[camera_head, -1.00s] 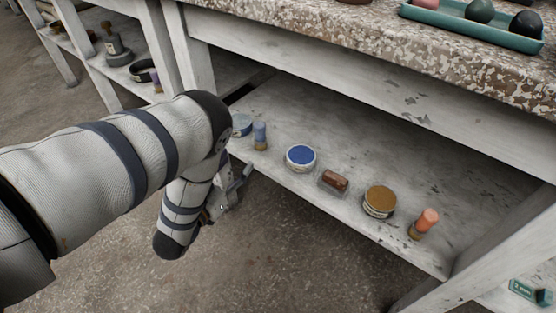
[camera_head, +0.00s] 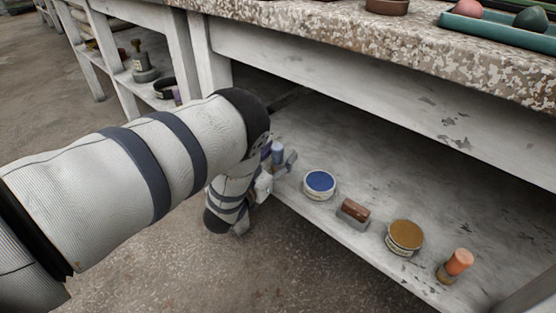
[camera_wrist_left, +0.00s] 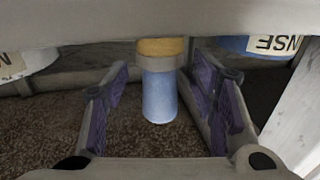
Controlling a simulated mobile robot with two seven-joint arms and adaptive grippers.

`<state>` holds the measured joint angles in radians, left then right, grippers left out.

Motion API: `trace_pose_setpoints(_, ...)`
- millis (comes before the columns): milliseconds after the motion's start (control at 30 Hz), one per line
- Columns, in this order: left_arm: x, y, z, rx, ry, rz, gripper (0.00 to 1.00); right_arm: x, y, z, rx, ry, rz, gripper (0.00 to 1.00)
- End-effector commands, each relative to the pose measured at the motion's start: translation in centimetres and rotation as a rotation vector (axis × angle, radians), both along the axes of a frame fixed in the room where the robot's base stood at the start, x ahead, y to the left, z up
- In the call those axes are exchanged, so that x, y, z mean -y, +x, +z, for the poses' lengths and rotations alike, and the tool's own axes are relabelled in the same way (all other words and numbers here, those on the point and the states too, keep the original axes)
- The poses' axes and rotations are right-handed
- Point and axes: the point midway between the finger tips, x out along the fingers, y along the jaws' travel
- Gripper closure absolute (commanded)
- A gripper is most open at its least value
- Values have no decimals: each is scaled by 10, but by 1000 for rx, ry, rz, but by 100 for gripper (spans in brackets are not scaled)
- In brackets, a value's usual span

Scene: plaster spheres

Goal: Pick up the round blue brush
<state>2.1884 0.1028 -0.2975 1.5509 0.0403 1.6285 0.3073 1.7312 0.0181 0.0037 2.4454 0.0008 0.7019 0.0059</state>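The round blue brush (camera_head: 277,152) stands upright on the low shelf, partly hidden by my left gripper in the head view. In the left wrist view the brush (camera_wrist_left: 159,97) shows upside down, with a blue top, a pale band and a yellow-orange part. My left gripper (camera_head: 277,172) is at the shelf's front edge. In the left wrist view its purple-padded fingers (camera_wrist_left: 162,80) are open, one on each side of the brush, with gaps visible on both sides. My right gripper is not in view.
On the shelf (camera_head: 360,155), a blue-topped tin (camera_head: 319,183), a brown block brush (camera_head: 354,212), an ochre tin (camera_head: 404,236) and an orange brush (camera_head: 457,263) stand in a row. The speckled tabletop (camera_head: 330,22) overhangs the shelf.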

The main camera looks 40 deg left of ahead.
Motion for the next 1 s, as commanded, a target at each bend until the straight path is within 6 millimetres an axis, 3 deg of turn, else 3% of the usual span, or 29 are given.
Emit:
trace_pose_setpoints(33, 0, 0, 0, 0, 0, 0, 59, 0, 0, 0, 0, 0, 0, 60)
trace_pose_setpoints(200, 0, 0, 0, -1, 0, 0, 98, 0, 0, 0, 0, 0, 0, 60)
trace_pose_setpoints(233, 0, 0, 0, -1, 0, 0, 100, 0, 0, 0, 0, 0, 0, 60)
trace_pose_setpoints(500, 0, -1, 0, -2, -1, 0, 100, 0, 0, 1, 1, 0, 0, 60)
trace_pose_setpoints(633, 0, -1, 12, 1, -1, 0, 100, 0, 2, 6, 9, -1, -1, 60)
trace_pose_setpoints(767, 0, 0, 40, 7, -1, 1, 100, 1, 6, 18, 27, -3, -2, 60)
trace_pose_setpoints(1000, 14, -51, 103, 4, -2, 1, 100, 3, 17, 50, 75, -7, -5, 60)
